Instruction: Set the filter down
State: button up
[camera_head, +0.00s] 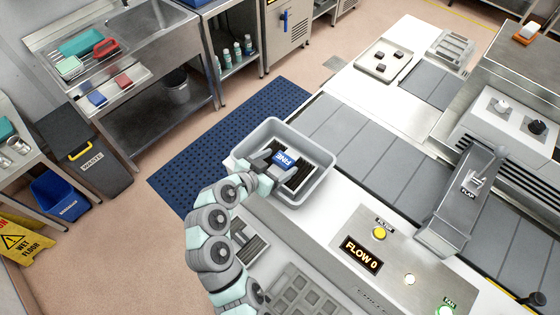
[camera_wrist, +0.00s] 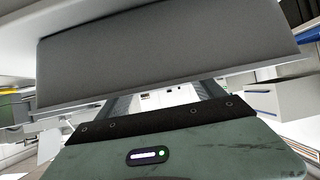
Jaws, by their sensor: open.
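The filter (camera_head: 299,176) has dark pleats and a blue label reading FINE. In the head view it lies inside a pale grey tub (camera_head: 320,187) on the near end of the line. My gripper (camera_head: 266,162) is over the tub's left part, beside the label. Its jaws are open; I cannot tell whether they touch the filter. In the wrist view the two fingers (camera_wrist: 165,95) stand apart, and a broad grey slab (camera_wrist: 165,55) crosses in front, hiding their tips. I cannot tell what the slab is.
A FLOW 0 panel (camera_head: 361,256) with a yellow button (camera_head: 379,233) lies right of the tub. A grey mould (camera_head: 293,291) lies near my arm. The grey belt (camera_head: 350,136) beyond the tub is clear.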

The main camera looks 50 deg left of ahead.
jog(key=b+v, duration=0.2)
jog(key=v, duration=0.8)
jog(key=shift+s, duration=0.3)
